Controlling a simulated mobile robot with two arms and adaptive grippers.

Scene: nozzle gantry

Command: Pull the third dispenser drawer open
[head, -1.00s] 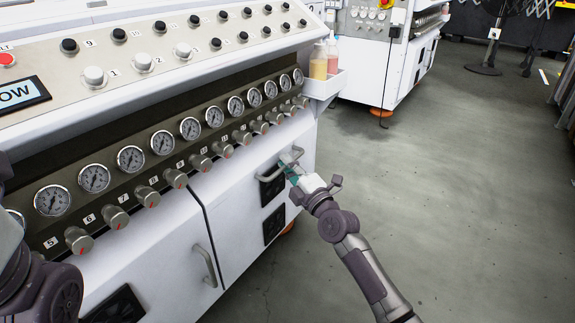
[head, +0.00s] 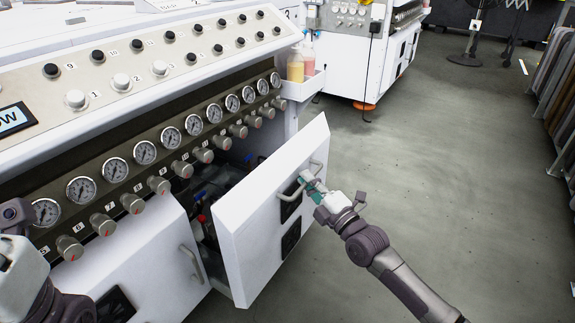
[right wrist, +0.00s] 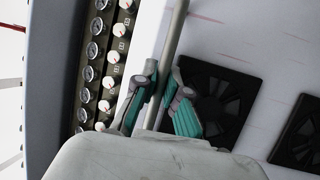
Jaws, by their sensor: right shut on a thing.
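The white drawer front (head: 255,225) on the right end of the machine stands pulled out and angled from the cabinet. A dark gap behind it shows blue and red fittings inside. Its bar handle (head: 288,193) is held by my right gripper (head: 314,186), which is shut on it. In the right wrist view the teal-padded fingers (right wrist: 165,105) close around the handle bar (right wrist: 172,45). A neighbouring white front with its own handle (head: 190,263) is closed. Part of my left arm shows at the lower left edge; its fingertips are not visible.
Gauges (head: 145,152) and knobs (head: 158,185) line the machine above the drawer. A side tray holds bottles (head: 296,66) at the machine's corner. A second machine (head: 365,45) stands behind. The grey floor (head: 440,170) to the right is clear.

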